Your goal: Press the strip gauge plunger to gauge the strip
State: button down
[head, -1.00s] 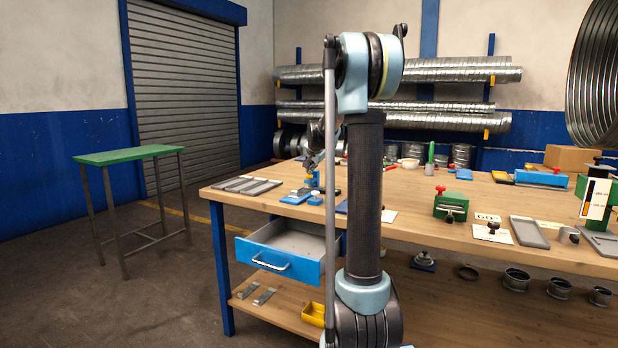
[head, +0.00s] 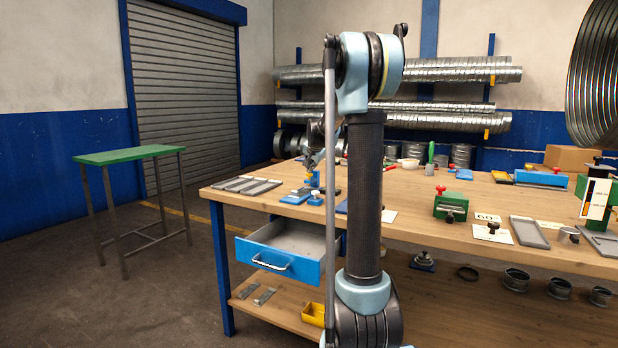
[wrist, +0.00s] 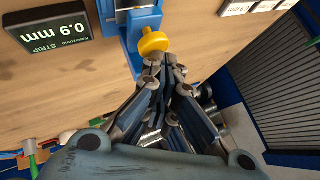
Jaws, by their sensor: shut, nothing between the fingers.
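The strip gauge (wrist: 132,50) is a blue block fixture on the wooden bench, at the top of the wrist view. Its plunger has a round yellow knob (wrist: 152,41). A dark display (wrist: 47,33) beside it shows STRIP and 0.9 mm. My gripper (wrist: 165,62) is shut and empty, with its fingertips right at the yellow knob. I cannot tell whether they touch or press it. In the head view the blue gauge (head: 297,196) is small at the bench's left part, and my arm hides some of that area.
Flat grey strips (head: 247,186) lie left of the gauge on the bench (head: 400,228). An open blue drawer (head: 283,252) juts out below. A green clamp-like block (head: 451,205) and a grey tray (head: 528,232) stand to the right. A green table (head: 130,155) stands apart at left.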

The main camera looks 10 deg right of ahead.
jog(key=shift+r, duration=0.75)
jog(key=shift+r, duration=0.1)
jog(key=shift+r, duration=2.4)
jog(key=s+f, duration=0.1)
jog(key=s, duration=0.4)
jog(key=s+f+n+g, duration=0.1)
jog(key=s, duration=0.4)
jog(key=s+f+n, duration=0.1)
jog(key=s, duration=0.4)
jog(key=shift+s+a+f+g, duration=0.2)
jog(key=shift+f+g, duration=0.15)
jog(key=shift+g, duration=0.05)
jog(key=s+f+n+g, duration=0.1)
jog(key=s+f+n, duration=0.1)
jog(key=s+f, duration=0.6)
jog(key=s+f+n+g, duration=0.2)
jog(key=s+f, duration=0.6)
jog(key=s, duration=1.1)
jog(key=s+f+n+g, duration=0.2)
jog(key=s+f, duration=0.6)
jog(key=s, duration=0.6)
jog(key=shift+a+f+n, duration=0.2)
jog(key=shift+n, duration=0.4)
